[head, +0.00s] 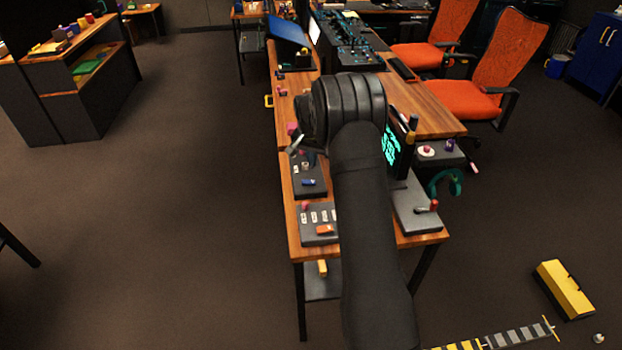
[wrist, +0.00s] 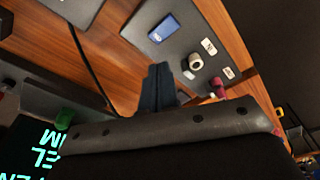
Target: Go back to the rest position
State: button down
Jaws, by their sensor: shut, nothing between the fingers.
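My gripper (wrist: 158,72) shows in the wrist view as dark fingers closed together, with nothing between them. I cannot tell the exact gap between fingertips and panel. My dark arm crosses the middle of the desk there and hides most of the gripper and part of the panel.
A second panel (head: 315,239) with white labels and an orange block stands nearer. Orange chairs (head: 483,84) stand behind. The floor left of the desk is clear.

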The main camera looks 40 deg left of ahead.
aim_at(313, 181)
jog(key=shift+f, duration=3.55)
jog(key=shift+r, duration=0.15)
jog(key=s+r+n, duration=0.1)
jog(key=s+r, duration=0.2)
jog(key=r, duration=0.4)
jog(key=s+d+r+n+t, duration=0.1)
jog(key=s+r+n, duration=0.1)
jog(key=r, duration=0.6)
jog(key=s+d+r+n+y, duration=0.1)
jog(key=s+r, duration=0.3)
jog(key=r, duration=0.4)
jog(key=shift+d+t, duration=0.25)
jog(key=shift+t, duration=0.15)
jog(key=c, duration=2.2)
grip_release()
jog(key=shift+s, duration=0.1)
